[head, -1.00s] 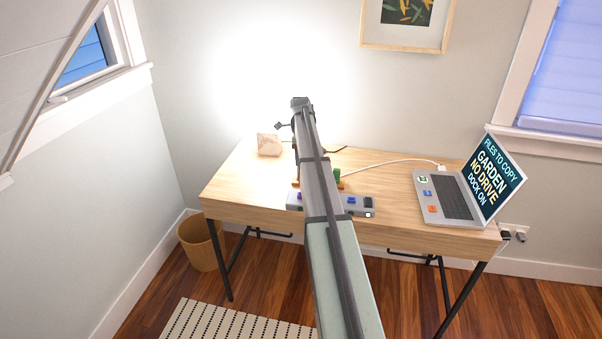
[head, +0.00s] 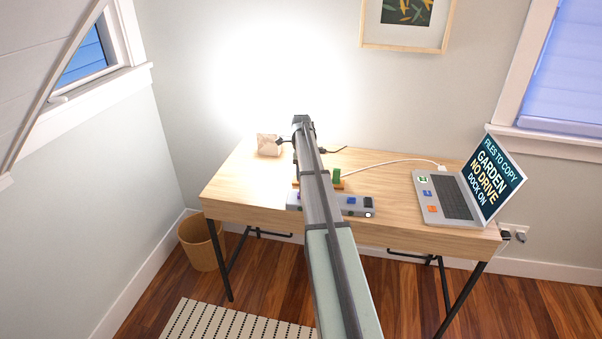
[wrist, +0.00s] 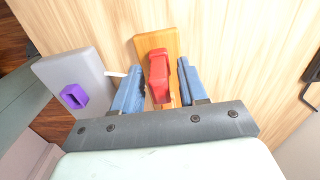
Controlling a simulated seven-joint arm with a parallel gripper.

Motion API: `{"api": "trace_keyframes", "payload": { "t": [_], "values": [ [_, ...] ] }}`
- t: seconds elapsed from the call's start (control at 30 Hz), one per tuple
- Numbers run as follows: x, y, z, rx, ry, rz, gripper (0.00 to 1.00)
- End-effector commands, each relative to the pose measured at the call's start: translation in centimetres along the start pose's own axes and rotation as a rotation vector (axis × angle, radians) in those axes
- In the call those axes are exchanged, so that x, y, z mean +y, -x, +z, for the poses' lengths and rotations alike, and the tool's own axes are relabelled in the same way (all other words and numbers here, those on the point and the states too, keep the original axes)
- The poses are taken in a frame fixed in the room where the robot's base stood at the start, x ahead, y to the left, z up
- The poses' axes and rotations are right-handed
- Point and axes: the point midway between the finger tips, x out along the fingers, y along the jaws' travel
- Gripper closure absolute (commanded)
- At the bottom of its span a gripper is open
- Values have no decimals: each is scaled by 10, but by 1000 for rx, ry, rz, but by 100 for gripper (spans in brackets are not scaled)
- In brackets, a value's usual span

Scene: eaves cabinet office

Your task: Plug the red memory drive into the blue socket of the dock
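The red memory drive (wrist: 158,66) stands in a wooden holder (wrist: 172,42) in the wrist view. My gripper (wrist: 157,84) is open, with one blue finger on each side of the drive and a gap on both sides. The grey dock (wrist: 52,70) is at the left of that view, with its purple socket (wrist: 74,96) showing. In the head view the dock (head: 328,207) lies along the desk's front, and its blue socket (head: 351,200) shows right of my arm. My arm hides the red drive and my fingertips there.
A green drive (head: 337,174) stands in the holder right of my arm. The laptop (head: 452,196) is at the desk's right, with a white cable (head: 385,163) running left from it. The desk between dock and laptop is mostly clear.

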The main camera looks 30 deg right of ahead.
Motion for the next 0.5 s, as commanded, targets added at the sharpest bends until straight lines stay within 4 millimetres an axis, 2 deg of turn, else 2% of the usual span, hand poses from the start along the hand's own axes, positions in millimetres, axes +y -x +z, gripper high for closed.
{"api": "trace_keyframes", "payload": {
  "t": [0.07,0.4,0.5],
  "values": [
    [0,0,0,0,0,0,66],
    [0,0,0,0,0,0,98],
    [0,0,0,0,0,0,100]
  ]
}}
